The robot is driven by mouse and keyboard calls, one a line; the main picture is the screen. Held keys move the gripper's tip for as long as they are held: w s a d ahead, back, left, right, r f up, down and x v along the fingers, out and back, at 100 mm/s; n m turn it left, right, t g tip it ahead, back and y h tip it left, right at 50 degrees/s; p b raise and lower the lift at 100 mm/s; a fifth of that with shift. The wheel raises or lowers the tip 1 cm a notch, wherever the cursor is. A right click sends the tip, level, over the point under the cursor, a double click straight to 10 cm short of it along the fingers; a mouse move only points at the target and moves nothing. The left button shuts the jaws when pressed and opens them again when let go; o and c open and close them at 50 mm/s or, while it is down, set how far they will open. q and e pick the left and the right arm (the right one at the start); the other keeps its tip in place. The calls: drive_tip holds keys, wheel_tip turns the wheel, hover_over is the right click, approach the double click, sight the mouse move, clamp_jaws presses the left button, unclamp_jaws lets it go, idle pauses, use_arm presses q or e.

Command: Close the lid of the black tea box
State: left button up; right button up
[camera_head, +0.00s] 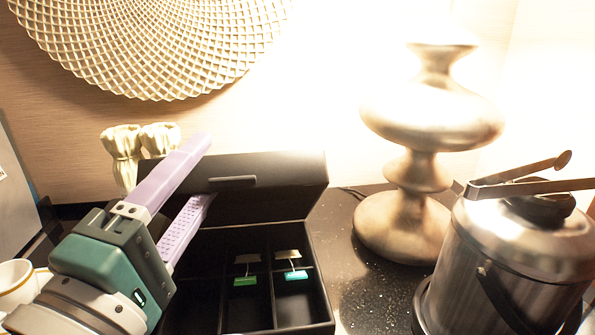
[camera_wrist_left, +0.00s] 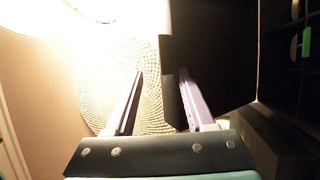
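The black tea box (camera_head: 325,290) stands open on the dark counter, its lid (camera_head: 270,195) raised at the back. The lid also shows in the left wrist view (camera_wrist_left: 215,60). My left gripper (camera_head: 206,168) is open at the lid's left side. One lilac finger is on the outer side and the other on the inner side, with the lid edge between them in the left wrist view (camera_wrist_left: 160,75). A gap shows between the outer finger and the lid; I cannot tell whether the inner finger touches it. My right gripper is out of view.
Green and teal tea bags (camera_head: 245,281) lie in the box's compartments. A metal lamp (camera_head: 415,120) and a steel ice bucket (camera_head: 510,265) with tongs (camera_head: 530,184) stand at right. A white cup (camera_head: 14,283) is at left. Pale ornaments (camera_head: 122,155) stand behind the gripper.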

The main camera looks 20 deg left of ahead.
use_arm(q)
drive_tip(key=shift+r, duration=0.1)
drive_tip(key=s+f+b, duration=0.4)
drive_tip(key=s+f, duration=0.3)
drive_tip(key=s, duration=0.2)
drive_tip(key=shift+d+f+b, duration=0.15)
drive_tip(key=shift+b, duration=0.25)
idle(0.6)
